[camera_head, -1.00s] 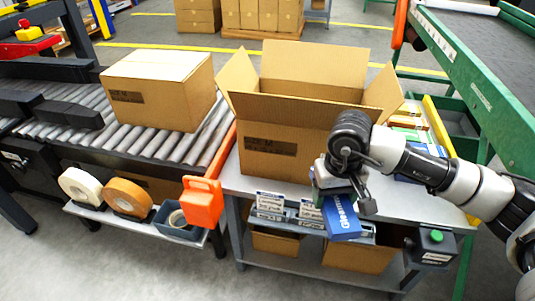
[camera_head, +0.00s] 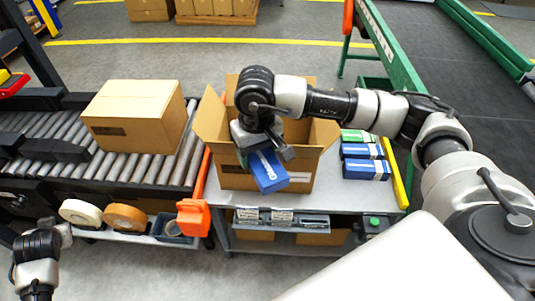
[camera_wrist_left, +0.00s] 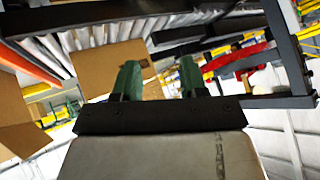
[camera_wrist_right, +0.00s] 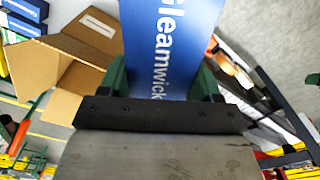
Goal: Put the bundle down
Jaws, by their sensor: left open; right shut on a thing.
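A blue bundle (camera_head: 268,172) with white lettering is held in my right gripper (camera_head: 262,152). It hangs tilted in front of the open cardboard box (camera_head: 232,178) or over its front edge; I cannot tell which. In the right wrist view the blue bundle (camera_wrist_right: 172,40), lettered "Gleamwick", is between the green fingers, with the open box (camera_wrist_right: 75,68) to its left. My left gripper (camera_head: 64,234) is at the lower left of the head view, away from the table. Its two green fingers (camera_wrist_left: 160,80) are apart and empty in the left wrist view.
The grey table (camera_head: 330,198) holds the open box and, at right, blue packs (camera_head: 362,151) and a green-and-white pack (camera_head: 358,136). A closed carton (camera_head: 137,112) sits on the roller conveyor (camera_head: 50,125) at left. An orange bin (camera_head: 193,218) hangs between them.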

